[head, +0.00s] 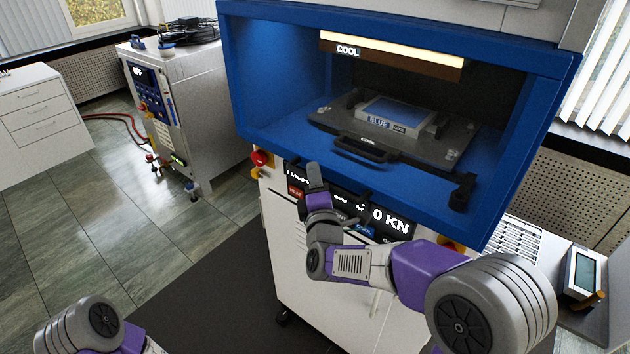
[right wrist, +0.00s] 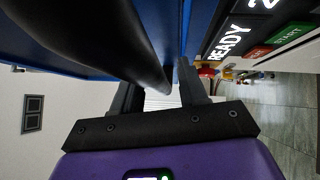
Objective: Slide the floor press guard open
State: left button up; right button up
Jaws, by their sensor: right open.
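The floor press has a blue frame (head: 238,75) around a lit chamber, and I can see inside it. No solid guard panel blocks the opening; I cannot tell whether a clear one does. A black fitting (head: 462,191) stands at the lower right of the opening. My right gripper (head: 316,180) is at the lower left front of the frame, before the display panel. In the right wrist view its jaws (right wrist: 160,92) are open, and a thick black bar (right wrist: 128,40) reaches toward the gap between them. I cannot tell if they touch. My left gripper is out of view.
Inside the chamber a dark tray plate (head: 330,117) with a front handle (head: 362,150) bears a block labelled BLUE (head: 395,115). A red button (head: 259,157) sits left of the display panel (head: 402,221). A white bench machine (head: 210,90) stands behind left.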

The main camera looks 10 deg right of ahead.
grip_shut()
jog(key=shift+r, duration=0.15)
dwell(0.4)
notch_tip(320, 180, up, 25)
jog(key=p, duration=2.4)
jog(key=shift+r, duration=0.1)
grip_release()
jog(key=s+f, duration=0.1)
jog(key=s, duration=0.6)
jog(key=shift+s+a+b, duration=0.25)
jog(key=shift+a+b, duration=0.15)
jog(key=shift+b, duration=0.05)
